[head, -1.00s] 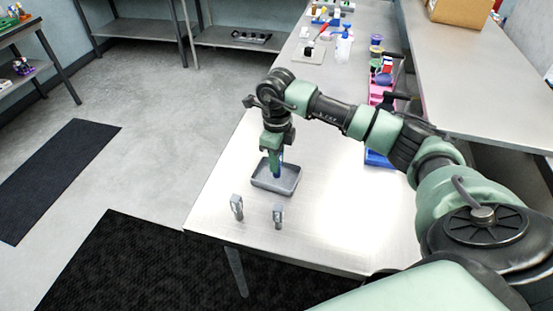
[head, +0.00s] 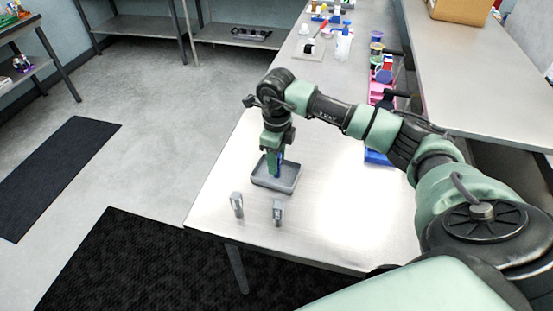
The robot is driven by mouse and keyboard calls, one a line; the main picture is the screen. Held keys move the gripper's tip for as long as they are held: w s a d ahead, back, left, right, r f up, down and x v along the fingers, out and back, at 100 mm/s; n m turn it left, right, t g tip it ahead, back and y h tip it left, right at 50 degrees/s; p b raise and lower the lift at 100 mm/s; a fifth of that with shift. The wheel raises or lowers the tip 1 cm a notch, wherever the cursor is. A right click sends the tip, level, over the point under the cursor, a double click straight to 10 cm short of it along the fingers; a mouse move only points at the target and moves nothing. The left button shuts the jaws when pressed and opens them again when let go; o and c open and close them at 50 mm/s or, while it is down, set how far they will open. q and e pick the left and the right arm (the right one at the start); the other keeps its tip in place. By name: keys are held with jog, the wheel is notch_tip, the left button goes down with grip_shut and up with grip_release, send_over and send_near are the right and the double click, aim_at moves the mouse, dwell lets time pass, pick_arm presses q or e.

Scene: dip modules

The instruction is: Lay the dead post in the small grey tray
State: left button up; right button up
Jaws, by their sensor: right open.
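The small grey tray (head: 288,187) lies on the metal table near its left edge. My right gripper (head: 274,172) points down over the tray, its fingers low at the tray's middle. It is open. A small blue patch (head: 282,156) shows beside the fingers; I cannot tell whether it is the post or part of the gripper. The fingers hide part of the tray floor, so I cannot tell whether a post lies there. Two small grey upright pieces (head: 237,204) (head: 278,212) stand on the table in front of the tray. My left gripper is not in view.
A blue bin (head: 377,157) stands right of the tray, partly behind my right arm. Pink bins (head: 380,93), cups (head: 376,38) and bottles (head: 343,45) stand farther back.

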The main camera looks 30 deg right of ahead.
notch_tip(320, 180, up, 11)
jog(key=b, duration=0.3)
jog(key=shift+r, duration=0.4)
dwell(0.9)
